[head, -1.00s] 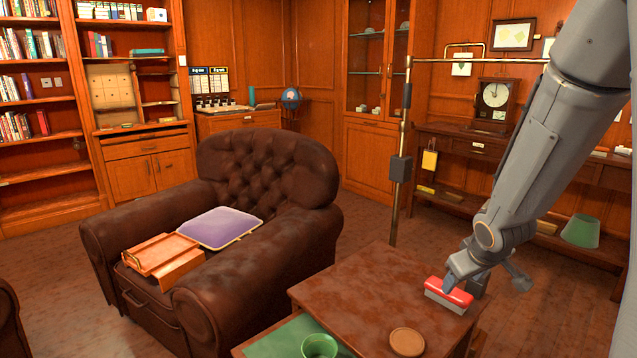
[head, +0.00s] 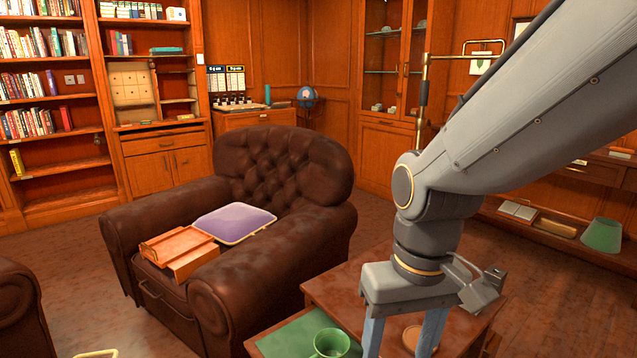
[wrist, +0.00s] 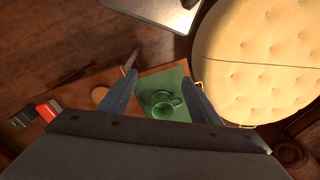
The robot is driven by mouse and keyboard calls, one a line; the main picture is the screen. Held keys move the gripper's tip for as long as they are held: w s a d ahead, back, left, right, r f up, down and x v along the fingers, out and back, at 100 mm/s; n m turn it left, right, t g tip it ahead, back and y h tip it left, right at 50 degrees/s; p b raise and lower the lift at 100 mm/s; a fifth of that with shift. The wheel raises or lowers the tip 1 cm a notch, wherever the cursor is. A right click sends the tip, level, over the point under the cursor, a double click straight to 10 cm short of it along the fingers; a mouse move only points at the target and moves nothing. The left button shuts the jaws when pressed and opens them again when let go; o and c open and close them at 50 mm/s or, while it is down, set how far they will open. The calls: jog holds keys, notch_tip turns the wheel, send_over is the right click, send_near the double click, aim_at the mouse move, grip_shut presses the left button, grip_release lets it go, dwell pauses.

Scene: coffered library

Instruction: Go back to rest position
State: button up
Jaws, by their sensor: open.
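My gripper (head: 402,345) is open and empty. It points down over the front of the small wooden side table (head: 345,290), and its fingertips are cut off by the lower picture edge. In the wrist view my two fingers (wrist: 161,80) are spread wide, with a green cup (wrist: 162,104) below and between them. The cup (head: 331,343) stands on the table's green slide-out leaf (head: 290,338). A red and white block (wrist: 45,110) lies on the table, seen in the wrist view and hidden behind my arm in the head view.
A brown round coaster (head: 411,338) lies on the table behind my fingers. A brown leather armchair (head: 285,200) stands to the left, with a purple cushion (head: 236,222) and wooden tray (head: 178,250) on it. A cream tufted ottoman (wrist: 262,60) is at right in the wrist view.

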jog(key=d+r+m+p, duration=0.2)
jog(key=d+r+p, duration=0.5)
jog(key=p, duration=0.7)
jog(key=shift+d+r+h, duration=0.3)
jog(key=shift+d+r, duration=0.05)
jog(key=shift+d, duration=0.15)
jog(key=shift+s, duration=0.1)
